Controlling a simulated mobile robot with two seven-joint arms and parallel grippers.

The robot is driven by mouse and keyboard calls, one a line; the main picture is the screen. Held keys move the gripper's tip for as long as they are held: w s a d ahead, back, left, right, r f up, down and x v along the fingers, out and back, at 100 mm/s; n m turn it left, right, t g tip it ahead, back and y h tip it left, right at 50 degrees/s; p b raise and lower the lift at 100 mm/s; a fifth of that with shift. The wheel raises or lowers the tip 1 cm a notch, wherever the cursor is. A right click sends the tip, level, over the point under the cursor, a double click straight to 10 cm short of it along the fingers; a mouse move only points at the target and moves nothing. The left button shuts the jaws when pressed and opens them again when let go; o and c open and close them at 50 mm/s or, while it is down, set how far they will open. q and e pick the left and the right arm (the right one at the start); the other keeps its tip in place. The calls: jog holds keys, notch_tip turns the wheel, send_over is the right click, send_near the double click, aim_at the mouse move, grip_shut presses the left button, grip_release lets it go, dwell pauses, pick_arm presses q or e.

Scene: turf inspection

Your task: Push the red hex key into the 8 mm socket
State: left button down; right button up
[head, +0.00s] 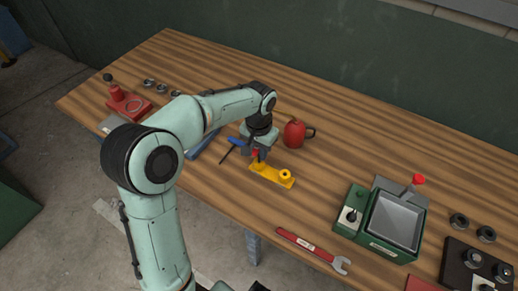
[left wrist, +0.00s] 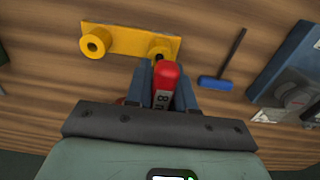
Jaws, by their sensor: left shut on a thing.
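The red hex key (left wrist: 166,80) is held between the fingers of my left gripper (left wrist: 168,88), which is shut on its handle. The handle's label reads "8" with part of an "m". In the head view, the red handle (head: 256,154) shows just below my left gripper (head: 258,149). The yellow socket block (head: 273,177) lies on the table under it, with two raised round sockets. In the left wrist view, the handle is right beside the socket (left wrist: 160,51) at one end of the block; the other socket (left wrist: 95,43) is free. The key's tip is hidden, so its seating is unclear.
A green machine with a grey tray (head: 393,222) stands at right. A red wrench (head: 312,249) lies near the front edge. Table space right of the mug is clear.

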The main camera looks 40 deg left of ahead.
pick_arm(q)
jog(key=shift+f, duration=0.5)
pick_arm(e)
jog(key=shift+s+f, duration=0.15)
jog(key=shift+f, duration=0.15)
pick_arm(q)
jog(key=c, duration=0.9)
grip_release()
notch_tip(320, 180, up, 14)
jog(key=shift+f+p, duration=0.25)
jog(key=shift+p, duration=0.6)
pick_arm(e)
jog(key=shift+w+r, duration=0.35)
jog(key=shift+r, duration=0.3)
jog(key=shift+w+r, duration=0.35)
jog(key=shift+r, duration=0.25)
pick_arm(q)
jog(key=shift+f, duration=0.1)
pick_arm(e)
jog(key=shift+s, duration=0.1)
